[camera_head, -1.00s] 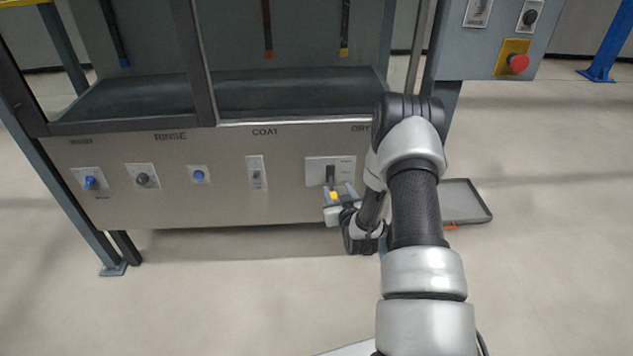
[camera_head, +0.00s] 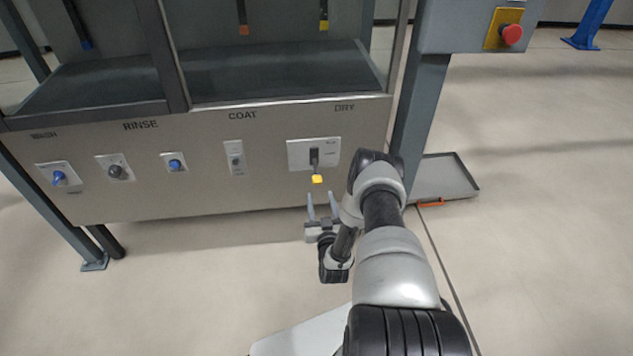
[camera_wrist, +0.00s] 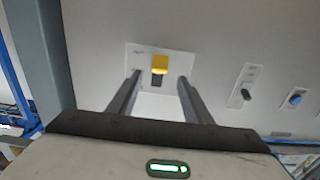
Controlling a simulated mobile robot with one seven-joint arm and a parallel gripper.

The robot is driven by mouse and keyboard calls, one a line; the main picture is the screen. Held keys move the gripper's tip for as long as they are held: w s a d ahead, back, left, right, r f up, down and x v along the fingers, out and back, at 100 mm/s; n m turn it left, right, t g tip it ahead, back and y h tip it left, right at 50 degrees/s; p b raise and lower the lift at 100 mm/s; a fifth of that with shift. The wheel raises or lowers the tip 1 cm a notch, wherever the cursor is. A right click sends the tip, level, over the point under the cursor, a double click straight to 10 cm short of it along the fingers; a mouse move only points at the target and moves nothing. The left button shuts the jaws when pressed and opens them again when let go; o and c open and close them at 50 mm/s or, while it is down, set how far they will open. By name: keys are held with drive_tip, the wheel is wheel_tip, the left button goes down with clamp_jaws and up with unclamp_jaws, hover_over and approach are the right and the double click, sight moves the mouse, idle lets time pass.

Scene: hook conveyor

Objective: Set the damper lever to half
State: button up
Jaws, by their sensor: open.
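The damper lever (camera_head: 317,179) has a dark arm and a yellow tip, and it sticks out from a pale plate (camera_head: 327,146) under the DRY label. In the head view its tip hangs below the slot; I cannot read the exact setting. My gripper (camera_head: 321,196) is open and empty, just below and in front of the tip, apart from it. In the wrist view the yellow tip (camera_wrist: 159,63) shows between and beyond the two fingers (camera_wrist: 159,78), with the plate behind. Small plate markings are too blurred to read.
Left along the panel are a COAT switch (camera_head: 235,158), a blue button (camera_head: 175,164), a dark RINSE knob (camera_head: 116,171) and a blue WASH knob (camera_head: 59,177). A cabinet leg (camera_head: 421,120) and a grey floor tray (camera_head: 446,178) stand right. The floor in front is clear.

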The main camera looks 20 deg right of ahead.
sight(318, 183)
drive_tip(key=b+x, duration=0.2)
drive_tip(key=x, duration=0.8)
drive_tip(key=shift+c, duration=0.2)
clamp_jaws()
